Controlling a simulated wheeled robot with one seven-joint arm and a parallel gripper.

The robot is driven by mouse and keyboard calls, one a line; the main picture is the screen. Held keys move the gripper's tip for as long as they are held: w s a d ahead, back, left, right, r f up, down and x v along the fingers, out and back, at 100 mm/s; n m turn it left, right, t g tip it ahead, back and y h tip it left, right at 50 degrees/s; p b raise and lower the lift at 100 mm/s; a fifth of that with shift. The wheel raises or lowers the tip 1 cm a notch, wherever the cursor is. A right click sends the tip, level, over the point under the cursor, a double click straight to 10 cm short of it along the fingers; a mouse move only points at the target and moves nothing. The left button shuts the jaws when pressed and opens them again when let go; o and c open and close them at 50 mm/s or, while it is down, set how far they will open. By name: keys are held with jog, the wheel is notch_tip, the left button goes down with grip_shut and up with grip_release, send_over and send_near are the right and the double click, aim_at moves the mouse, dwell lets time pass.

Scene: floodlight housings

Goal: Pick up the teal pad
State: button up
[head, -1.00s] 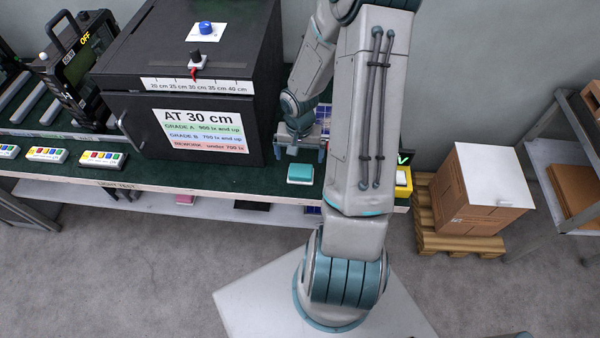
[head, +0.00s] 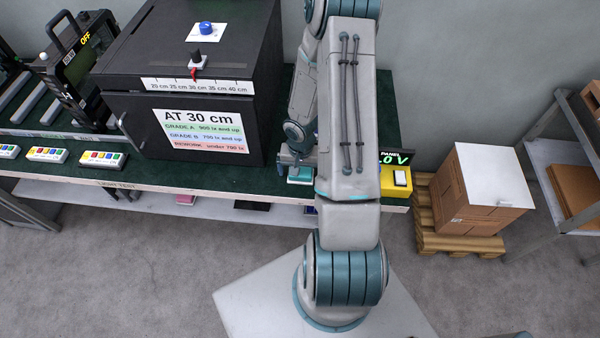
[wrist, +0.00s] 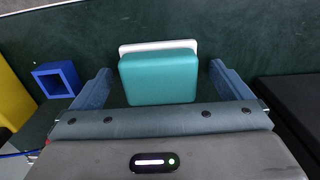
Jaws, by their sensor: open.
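The teal pad (wrist: 160,78) lies on the dark green bench top (wrist: 245,38), with a pale edge showing along its far side in the wrist view. In the head view only part of the teal pad (head: 300,175) shows beside my arm. My gripper (wrist: 161,84) is open and empty, with one finger to the left of the pad and one to the right. A gap shows between the pad and each finger. In the head view my gripper (head: 297,164) is just behind the pad and partly hidden by my arm.
A black test box (head: 195,85) stands close on the left. A yellow meter box (head: 396,181) stands to the right of the arm. A blue square block (wrist: 57,80) lies left of my gripper in the wrist view. The bench's front edge (head: 230,204) is near.

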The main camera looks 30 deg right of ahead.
aim_at(304, 168)
jog(key=c, duration=1.1)
jog(key=shift+r, duration=0.1)
jog(key=shift+w+r, duration=0.1)
jog(key=shift+r, duration=0.4)
jog(key=r, duration=0.1)
jog(key=d+r, duration=0.1)
jog(key=r, duration=0.1)
jog(key=shift+r, duration=0.3)
jog(key=d+r, duration=0.2)
jog(key=d, duration=0.1)
jog(key=d+r, duration=0.2)
jog(key=d, duration=0.2)
jog(key=s+d+r, duration=0.1)
jog(key=d+r, duration=0.1)
jog(key=d, duration=0.1)
jog(key=shift+s+d+r, duration=0.1)
jog(key=shift+d, duration=0.2)
jog(key=shift+o, duration=1.1)
jog(key=shift+a, duration=0.1)
jog(key=shift+c, duration=0.5)
